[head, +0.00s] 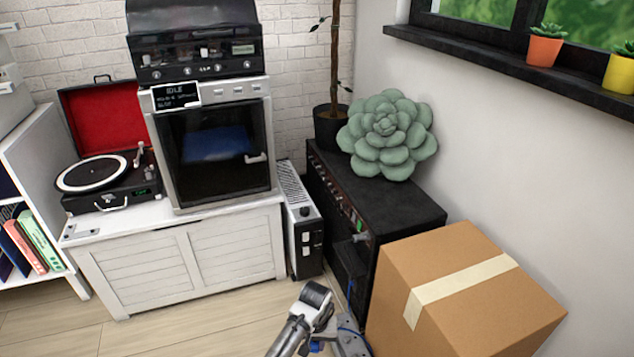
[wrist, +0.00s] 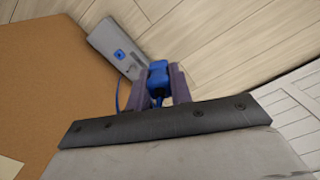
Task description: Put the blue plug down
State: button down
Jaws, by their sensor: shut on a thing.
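The blue plug (wrist: 158,80) is between the two dark fingers of my gripper (wrist: 162,82) in the wrist view. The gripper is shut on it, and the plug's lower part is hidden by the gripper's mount. A thin blue cable (wrist: 117,96) shows left of the fingers. A grey block with a blue socket on its face (wrist: 118,54) lies beyond the fingertips; I cannot tell its exact distance from the plug. In the head view my arm reaches in at the bottom edge, and the plug cannot be made out clearly there.
A cardboard box (head: 465,300) stands at the lower right, close to my arm. A black cabinet (head: 400,215) bears a green succulent-shaped cushion (head: 388,135). A white heater (head: 300,225) and a white chest (head: 190,260) stand left of it. The wooden floor (head: 200,330) in front is clear.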

aim_at(317, 345)
jog(key=r+p, duration=0.1)
jog(key=s+r+p, duration=0.1)
jog(key=shift+s+d+r+p, duration=0.1)
jog(key=shift+s+r+p, duration=0.1)
jog(key=shift+p, duration=0.2)
jog(key=shift+s+d+r+n+p, duration=0.2)
jog(key=shift+s+n+p, duration=0.2)
jog(key=shift+p, duration=0.5)
